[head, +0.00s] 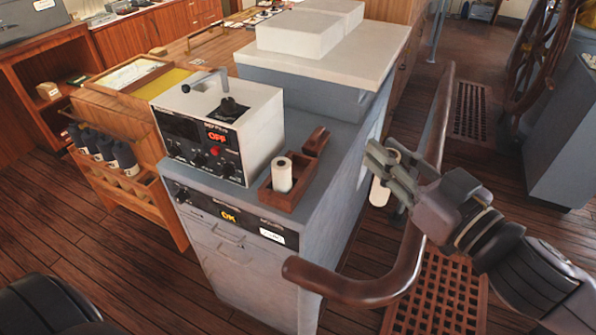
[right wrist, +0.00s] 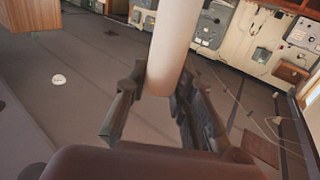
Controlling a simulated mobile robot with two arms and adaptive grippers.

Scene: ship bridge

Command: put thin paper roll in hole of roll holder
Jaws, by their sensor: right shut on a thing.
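My right gripper (head: 385,162) is shut on a thin white paper roll (head: 379,191), which hangs down from the fingers in the head view. In the right wrist view the roll (right wrist: 172,45) is a pale cylinder between the two fingers (right wrist: 160,95). The wooden roll holder (head: 267,194) sits on the grey console, left of my right gripper and apart from it. A white roll (head: 282,174) stands upright in the holder. Any hole beside it is too small to make out. My left gripper is not in view.
A box with a red OFF display (head: 262,125) stands left of the holder on the grey console (head: 325,180). A small wooden block (head: 316,141) is behind the holder. A brown handrail (head: 408,265) curves between the console and my right arm.

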